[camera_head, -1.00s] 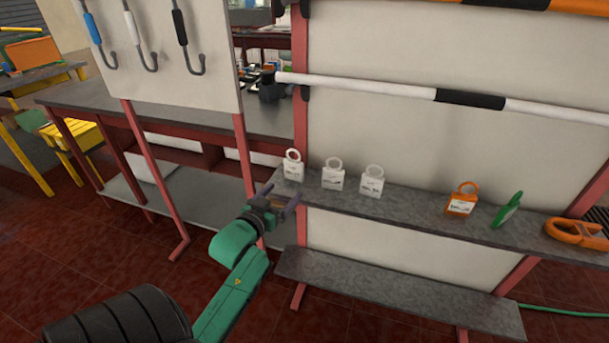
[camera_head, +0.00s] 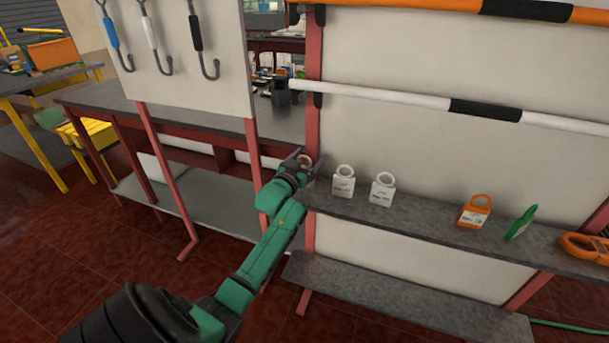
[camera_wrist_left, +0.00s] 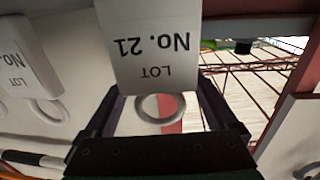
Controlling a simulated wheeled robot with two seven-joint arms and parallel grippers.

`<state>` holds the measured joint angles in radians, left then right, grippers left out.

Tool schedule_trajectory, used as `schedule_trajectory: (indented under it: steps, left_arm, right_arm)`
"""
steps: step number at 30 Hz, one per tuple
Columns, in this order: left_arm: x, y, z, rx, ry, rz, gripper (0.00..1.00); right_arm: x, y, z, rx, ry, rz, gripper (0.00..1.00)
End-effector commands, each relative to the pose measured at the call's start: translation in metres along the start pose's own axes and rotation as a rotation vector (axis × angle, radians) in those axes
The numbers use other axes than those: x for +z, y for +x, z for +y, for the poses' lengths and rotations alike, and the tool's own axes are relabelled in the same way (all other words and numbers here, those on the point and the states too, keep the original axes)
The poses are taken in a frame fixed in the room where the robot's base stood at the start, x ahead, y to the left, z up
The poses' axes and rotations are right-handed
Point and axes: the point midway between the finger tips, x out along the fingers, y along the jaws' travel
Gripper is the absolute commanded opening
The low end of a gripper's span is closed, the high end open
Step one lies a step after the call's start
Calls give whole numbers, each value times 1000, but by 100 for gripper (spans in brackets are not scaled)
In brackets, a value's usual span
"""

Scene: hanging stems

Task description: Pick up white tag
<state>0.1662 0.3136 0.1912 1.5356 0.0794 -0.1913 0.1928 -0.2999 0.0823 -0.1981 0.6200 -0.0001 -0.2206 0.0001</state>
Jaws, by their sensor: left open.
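Three white tags with ring tops stand on the grey shelf. My left gripper (camera_head: 306,163) is open at the leftmost white tag (camera_wrist_left: 155,40), and hides most of it in the head view. In the left wrist view that tag reads "LOT No. 21", upside down, and its ring lies between the open fingers (camera_wrist_left: 162,112). I cannot tell whether the fingers touch it. The middle white tag (camera_head: 343,183) and the right white tag (camera_head: 382,190) stand beside it. Part of a neighbouring tag (camera_wrist_left: 28,65) shows at the left of the wrist view. My right gripper is not in view.
Farther right on the shelf (camera_head: 420,220) are an orange tag (camera_head: 474,212), a green tag (camera_head: 521,222) and an orange ring-shaped item (camera_head: 586,247). A white bar (camera_head: 390,96) crosses above. A red post (camera_head: 314,90) stands close to my left gripper. Hooks hang on a panel (camera_head: 190,95) at left.

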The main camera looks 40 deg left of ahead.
Motion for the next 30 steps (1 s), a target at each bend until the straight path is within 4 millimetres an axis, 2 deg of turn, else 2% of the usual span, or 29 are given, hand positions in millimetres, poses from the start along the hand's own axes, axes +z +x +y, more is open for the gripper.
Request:
schedule_trajectory:
  steps: [3, 5, 6, 10, 11, 19, 23, 30]
  left_arm:
    - [0, 0, 0, 0, 0, 0, 92]
    - [0, -1, 0, 0, 0, 0, 69]
    - [0, -1, 0, 0, 0, 0, 54]
    - [1, -1, 0, 0, 0, -1, 4]
    - [1, -1, 0, 0, 0, -1, 0]
    - [0, -1, 0, 0, 0, -1, 0]
    - [-6, -5, 0, 0, 1, 0, 0]
    - [-48, -5, 0, 0, 2, 4, 0]
  right_arm:
    - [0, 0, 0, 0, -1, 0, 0]
    - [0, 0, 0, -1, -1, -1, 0]
    - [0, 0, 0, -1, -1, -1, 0]
    - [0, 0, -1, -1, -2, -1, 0]
    - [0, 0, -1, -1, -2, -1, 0]
    - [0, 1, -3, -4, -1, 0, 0]
    - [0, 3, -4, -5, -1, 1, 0]
    - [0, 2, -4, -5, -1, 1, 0]
